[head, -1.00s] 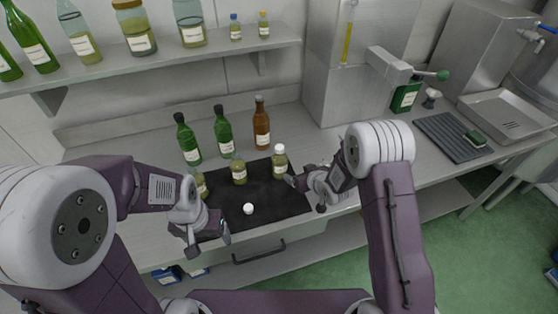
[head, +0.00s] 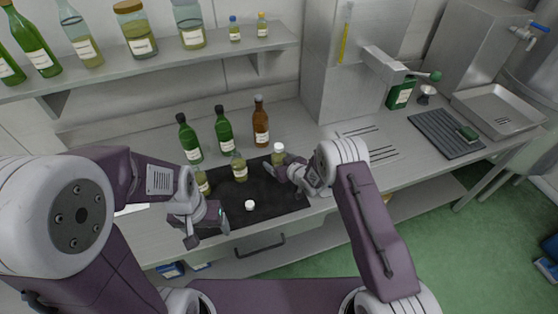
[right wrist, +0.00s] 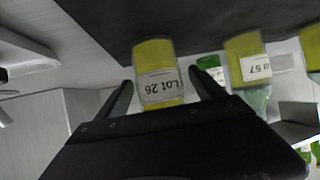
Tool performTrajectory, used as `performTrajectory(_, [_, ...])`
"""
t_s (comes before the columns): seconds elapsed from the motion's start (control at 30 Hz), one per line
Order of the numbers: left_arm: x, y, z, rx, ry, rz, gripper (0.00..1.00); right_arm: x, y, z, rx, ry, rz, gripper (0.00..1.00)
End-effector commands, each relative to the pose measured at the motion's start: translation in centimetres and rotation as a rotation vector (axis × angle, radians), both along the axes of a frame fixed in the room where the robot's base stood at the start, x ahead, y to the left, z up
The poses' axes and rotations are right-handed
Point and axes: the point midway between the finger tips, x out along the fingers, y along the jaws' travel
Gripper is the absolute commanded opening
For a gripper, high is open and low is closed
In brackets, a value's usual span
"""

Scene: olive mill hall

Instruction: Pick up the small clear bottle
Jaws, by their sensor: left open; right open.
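A small clear bottle with yellow-green oil and a white cap (head: 278,152) stands upright at the back right of the dark mat (head: 268,204). My right gripper (head: 272,172) is open beside it, its lower part partly hidden. In the right wrist view this bottle, labelled "Lot 26" (right wrist: 157,68), appears upside down between the spread fingers, with gaps at its sides. Two similar small bottles stand on the mat, one in the middle (head: 239,168) and one at the left (head: 202,183). My left gripper (head: 207,232) is open and empty at the mat's left front.
A loose white cap (head: 249,205) lies on the mat. Behind it stand two green bottles (head: 189,140) (head: 224,130) and a brown bottle (head: 260,122). A shelf (head: 160,62) with several bottles hangs above. A ribbed dark mat (head: 446,134) lies at the right.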

Motion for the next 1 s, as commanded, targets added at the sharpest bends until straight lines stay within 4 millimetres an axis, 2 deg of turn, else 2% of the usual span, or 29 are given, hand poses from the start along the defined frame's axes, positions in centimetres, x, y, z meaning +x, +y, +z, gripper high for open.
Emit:
performTrajectory(0.17, [0.0,0.0,0.4,0.0,0.0,0.0,0.75,1.7,0.9,-1.0,0.0,0.0,0.0,0.79])
performTrajectory(0.43, [0.0,0.0,0.4,0.0,0.0,0.0,0.75,1.9,1.1,-1.2,0.001,0.0,0.0,0.79])
performTrajectory(0.7, [0.0,0.0,0.4,0.0,0.0,0.0,0.75,1.9,1.1,-1.2,0.0,0.0,0.0,0.04])
performTrajectory(0.73, [0.0,0.0,0.4,0.0,0.0,0.0,0.75,1.9,1.1,-1.2,0.0,0.0,0.0,0.0])
performTrajectory(1.0, [0.0,0.0,0.3,0.0,0.0,0.0,0.75,2.0,1.1,-0.9,0.001,-0.003,0.0,0.0])
